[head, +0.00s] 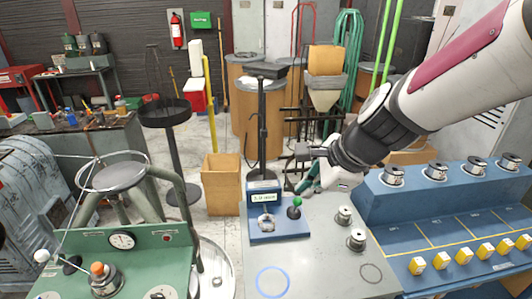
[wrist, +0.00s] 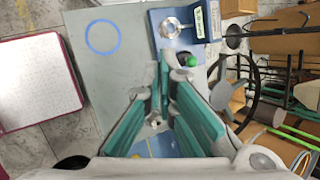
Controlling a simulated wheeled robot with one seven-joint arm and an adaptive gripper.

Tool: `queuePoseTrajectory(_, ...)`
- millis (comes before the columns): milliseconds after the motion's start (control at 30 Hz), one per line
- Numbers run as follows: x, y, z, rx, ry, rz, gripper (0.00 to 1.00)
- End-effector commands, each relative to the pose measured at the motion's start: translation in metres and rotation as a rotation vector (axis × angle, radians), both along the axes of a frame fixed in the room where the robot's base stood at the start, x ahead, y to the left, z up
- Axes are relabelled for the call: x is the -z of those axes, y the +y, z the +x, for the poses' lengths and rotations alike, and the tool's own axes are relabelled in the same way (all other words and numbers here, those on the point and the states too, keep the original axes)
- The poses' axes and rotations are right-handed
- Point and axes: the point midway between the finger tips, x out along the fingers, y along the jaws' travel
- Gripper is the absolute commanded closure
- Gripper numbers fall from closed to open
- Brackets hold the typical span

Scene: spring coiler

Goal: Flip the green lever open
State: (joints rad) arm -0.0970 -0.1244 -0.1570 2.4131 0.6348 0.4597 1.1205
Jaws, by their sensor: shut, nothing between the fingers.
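The green lever shows in the head view as a green knob (head: 297,201) on a dark round mount, standing on a blue base plate (head: 280,231) with a small display box behind. In the wrist view the green knob (wrist: 191,61) appears just right of the fingertips; part of the lever is hidden by my gripper there. My gripper (head: 306,187) is shut and empty, its teal fingers pointing down just behind and above the knob. It also fills the middle of the wrist view (wrist: 170,68). I cannot tell whether a fingertip touches the knob.
A silver fitting (head: 266,222) sits left of the lever on the same plate. Two metal spools (head: 356,240) stand to the right on the grey table (head: 320,270). A blue ring (head: 272,281) marks clear table in front. A black stand (head: 262,120) rises behind.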

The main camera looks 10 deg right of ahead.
Motion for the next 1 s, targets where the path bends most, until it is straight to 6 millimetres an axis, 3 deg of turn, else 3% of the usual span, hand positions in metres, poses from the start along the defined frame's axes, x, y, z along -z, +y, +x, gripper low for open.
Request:
queuePoseTrajectory(200, 0.055, -0.018, 0.036, 0.525, 0.143, 0.197, 1.0)
queuePoseTrajectory(500, 0.111, -0.047, 0.055, 1.042, 0.226, 0.333, 1.0)
queuePoseTrajectory(700, 0.121, -0.054, 0.057, 1.141, 0.233, 0.356, 1.0)
queuePoseTrajectory(1000, 0.121, -0.054, 0.058, 1.141, 0.233, 0.356, 1.0)
